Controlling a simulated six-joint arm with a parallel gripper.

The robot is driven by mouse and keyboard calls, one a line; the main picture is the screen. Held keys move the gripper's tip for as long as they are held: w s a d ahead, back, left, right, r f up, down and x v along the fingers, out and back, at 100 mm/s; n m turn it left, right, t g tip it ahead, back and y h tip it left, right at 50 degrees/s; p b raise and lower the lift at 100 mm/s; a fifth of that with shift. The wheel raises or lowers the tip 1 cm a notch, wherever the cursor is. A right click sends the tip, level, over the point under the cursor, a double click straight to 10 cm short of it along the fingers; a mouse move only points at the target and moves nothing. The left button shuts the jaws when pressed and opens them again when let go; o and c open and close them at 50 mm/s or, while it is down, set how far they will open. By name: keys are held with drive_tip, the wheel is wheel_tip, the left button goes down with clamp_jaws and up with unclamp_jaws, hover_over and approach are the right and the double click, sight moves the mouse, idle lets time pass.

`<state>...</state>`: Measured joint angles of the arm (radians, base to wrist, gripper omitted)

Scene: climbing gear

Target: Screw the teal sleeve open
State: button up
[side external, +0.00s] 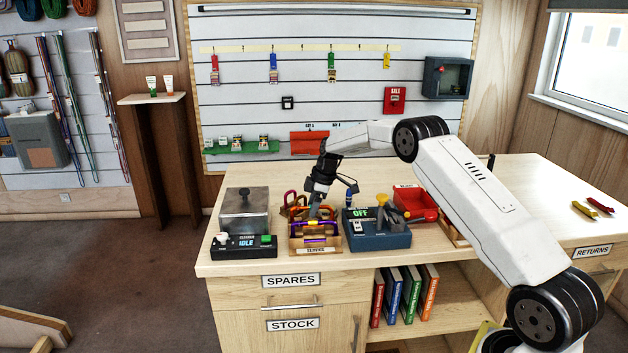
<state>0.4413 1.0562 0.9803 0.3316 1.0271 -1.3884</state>
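My gripper (314,209) points down over the wooden holder labelled SERVICE (314,251), at the front middle of the bench. Its fingertips are at or just above the coloured carabiners there; I cannot tell whether they touch. A purple and orange carabiner (322,239) lies across the front of the holder. More carabiners, one with a dark red frame (291,198), stand behind it. A teal sleeve cannot be made out for certain at this size. The fingers are small and dark, so their opening does not show.
A metal-boxed machine with an IDLE display (247,241) stands left of the holder. A blue device reading OFF (377,238), with a lever, stands close on its right. A red bin (415,203) lies behind. The bench's right side is mostly clear around two small tools (599,205).

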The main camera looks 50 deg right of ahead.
drive_tip(key=shift+r, duration=1.25)
drive_tip(key=shift+s+a, duration=0.5)
drive_tip(key=shift+a, duration=0.05)
drive_tip(key=shift+f, duration=0.2)
drive_tip(key=shift+f, duration=1.25)
drive_tip(key=shift+w+d, duration=0.5)
drive_tip(key=shift+w, duration=0.05)
idle(0.5)
